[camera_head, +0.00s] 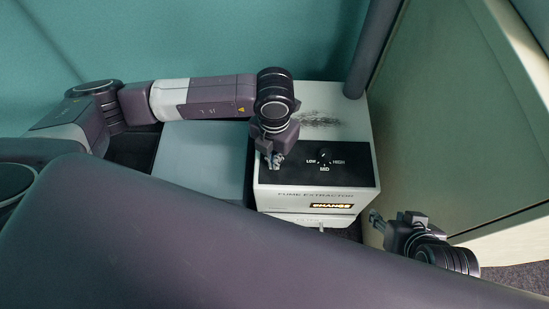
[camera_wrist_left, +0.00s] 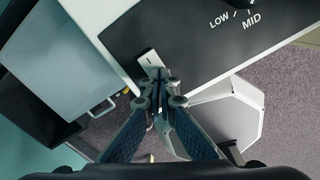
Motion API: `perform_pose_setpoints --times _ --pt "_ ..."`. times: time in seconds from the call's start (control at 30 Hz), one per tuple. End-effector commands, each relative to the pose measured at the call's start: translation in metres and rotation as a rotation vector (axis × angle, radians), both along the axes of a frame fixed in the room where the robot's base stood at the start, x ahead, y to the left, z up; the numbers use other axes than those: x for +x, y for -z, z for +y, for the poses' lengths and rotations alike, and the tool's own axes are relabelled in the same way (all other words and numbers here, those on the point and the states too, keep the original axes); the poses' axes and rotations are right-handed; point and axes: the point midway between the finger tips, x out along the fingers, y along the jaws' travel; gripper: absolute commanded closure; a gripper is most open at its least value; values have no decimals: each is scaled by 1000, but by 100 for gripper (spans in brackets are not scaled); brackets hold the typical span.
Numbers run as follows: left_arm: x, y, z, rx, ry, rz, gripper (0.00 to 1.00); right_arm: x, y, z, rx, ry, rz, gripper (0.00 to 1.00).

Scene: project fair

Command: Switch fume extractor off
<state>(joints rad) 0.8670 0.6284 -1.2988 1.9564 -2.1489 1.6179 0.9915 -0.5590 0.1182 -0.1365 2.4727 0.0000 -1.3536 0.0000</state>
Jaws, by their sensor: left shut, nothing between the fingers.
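The fume extractor (camera_head: 300,201) is a white box with a black top panel (camera_head: 345,174). The panel bears a dial (camera_head: 324,156) marked LOW, MID and HIGH, partly cut off in the left wrist view (camera_wrist_left: 242,4). A small light metal switch (camera_wrist_left: 149,59) sits on the panel's left part. My left gripper (camera_head: 273,161) points down over that part, hiding the switch in the head view. In the left wrist view its shut, empty fingertips (camera_wrist_left: 158,78) are at the switch; contact is unclear. My right gripper (camera_head: 377,218) is off to the right, its fingers too small to judge.
A large beige panel (camera_head: 465,110) stands on the right. A dark post (camera_head: 375,50) rises behind the extractor.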

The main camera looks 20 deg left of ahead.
Motion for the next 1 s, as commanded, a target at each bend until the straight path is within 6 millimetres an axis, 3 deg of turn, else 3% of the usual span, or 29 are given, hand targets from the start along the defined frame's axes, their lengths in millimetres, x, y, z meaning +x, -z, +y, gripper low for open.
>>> perform_pose_setpoints --times 0.7,1.0 --pt "0 4 0 0 0 1 100 10 -3 3 10 -4 -42 60" --pt "0 0 0 0 0 1 100 -3 1 -1 -3 2 14 60"
